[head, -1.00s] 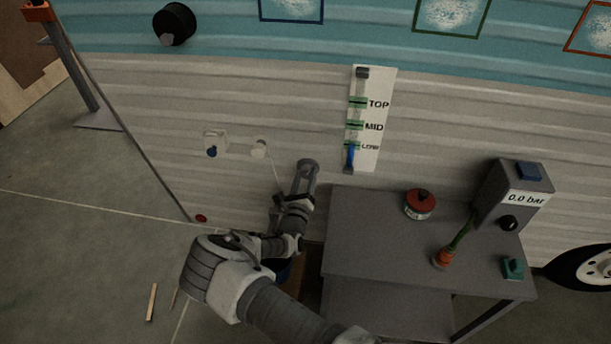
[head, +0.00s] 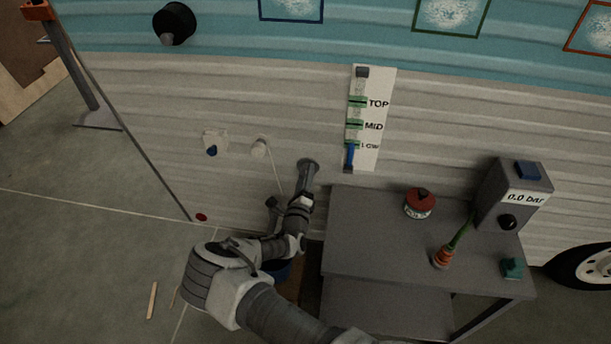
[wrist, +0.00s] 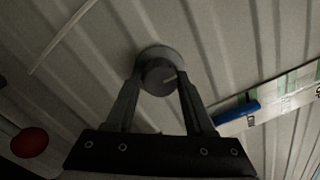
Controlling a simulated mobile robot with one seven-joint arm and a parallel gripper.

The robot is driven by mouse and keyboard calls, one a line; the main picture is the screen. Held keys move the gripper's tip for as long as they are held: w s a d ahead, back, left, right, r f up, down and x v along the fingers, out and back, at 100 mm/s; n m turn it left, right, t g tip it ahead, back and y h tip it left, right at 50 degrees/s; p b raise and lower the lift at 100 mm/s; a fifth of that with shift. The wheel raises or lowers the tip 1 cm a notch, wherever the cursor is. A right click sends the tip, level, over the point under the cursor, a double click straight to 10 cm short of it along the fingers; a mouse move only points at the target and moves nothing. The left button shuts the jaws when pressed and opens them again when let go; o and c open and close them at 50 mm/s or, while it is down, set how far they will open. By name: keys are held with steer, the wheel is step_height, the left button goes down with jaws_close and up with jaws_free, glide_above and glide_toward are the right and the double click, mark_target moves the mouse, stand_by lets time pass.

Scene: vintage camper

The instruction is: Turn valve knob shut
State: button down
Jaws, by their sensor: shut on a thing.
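The valve knob (wrist: 160,76) is a dark round knob with a pale line on its face, set on a grey round plate on the camper's ribbed wall. In the wrist view my gripper (wrist: 160,82) has one finger on each side of the knob and is closed on it. The pale line points to the right and slightly up. In the head view my gripper (head: 305,177) reaches the wall at the round plate (head: 309,162), and the fingers hide most of the knob.
A level gauge (head: 369,118) marked TOP, MID and LOW has its blue marker (head: 350,157) near LOW. A grey table (head: 370,245) on the right bears a red-topped can (head: 419,203) and a box reading 0.0 bar (head: 513,190). A cord hangs beside my gripper.

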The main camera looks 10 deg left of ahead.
steer(key=shift+c, duration=1.4)
jaws_free()
steer(key=s+d+f+p, duration=0.1)
steer(key=s, duration=1.6)
steer(key=shift+s+p, duration=0.2)
steer(key=shift+p, duration=0.2)
